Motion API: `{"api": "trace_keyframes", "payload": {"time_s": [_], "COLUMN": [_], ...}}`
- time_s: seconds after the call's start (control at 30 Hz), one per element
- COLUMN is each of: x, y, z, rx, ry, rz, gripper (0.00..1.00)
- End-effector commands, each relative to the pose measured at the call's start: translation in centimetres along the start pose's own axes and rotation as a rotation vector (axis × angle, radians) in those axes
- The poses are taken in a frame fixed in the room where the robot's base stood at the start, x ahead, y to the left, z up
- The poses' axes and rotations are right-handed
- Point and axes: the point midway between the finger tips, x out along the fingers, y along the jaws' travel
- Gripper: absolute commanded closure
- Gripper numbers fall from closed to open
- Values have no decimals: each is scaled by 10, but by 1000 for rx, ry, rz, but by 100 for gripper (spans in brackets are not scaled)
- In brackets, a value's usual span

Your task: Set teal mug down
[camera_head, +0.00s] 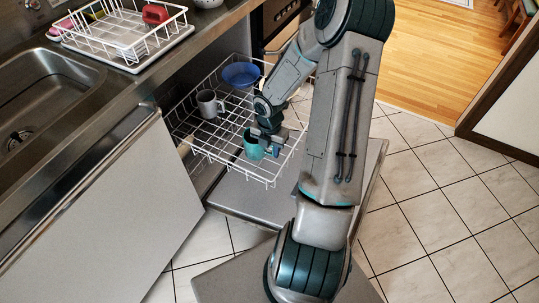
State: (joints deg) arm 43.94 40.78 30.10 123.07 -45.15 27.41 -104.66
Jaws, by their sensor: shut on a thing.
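The teal mug (254,149) is in my gripper (266,142), over the front part of the pulled-out white wire dishwasher rack (205,151). My gripper is shut on the mug, and its fingers hide part of the mug's upper right side. I cannot tell whether the mug's base touches the rack wires. A grey mug (208,104) stands in the rack, behind and to the left of the teal mug. A blue bowl (241,74) sits at the rack's back.
The open dishwasher door (240,196) lies below the rack. A steel sink (45,100) and a white dish drainer (125,40) holding a red item (155,13) are on the counter at left. A light cabinet front (110,205) stands left of the rack. Tiled floor (440,215) is clear at right.

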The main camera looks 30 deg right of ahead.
Motion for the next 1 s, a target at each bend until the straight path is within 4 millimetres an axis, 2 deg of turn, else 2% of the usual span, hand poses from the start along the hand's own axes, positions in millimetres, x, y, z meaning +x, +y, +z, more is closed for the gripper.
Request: {"api": "trace_keyframes", "payload": {"time_s": [0.1,0.2,0.57,0.6,0.63,0.67,1.0], "x": [23,32,34,34,33,33,28], "y": [0,0,0,-1,-1,-1,-1], "z": [-1,0,0,0,0,0,0], "rx": [-1,1,2,2,2,2,2], "ry": [2,1,1,1,1,1,0], "rz": [-1,0,1,0,0,0,0], "gripper": [100,100,100,52,44,42,42]}}
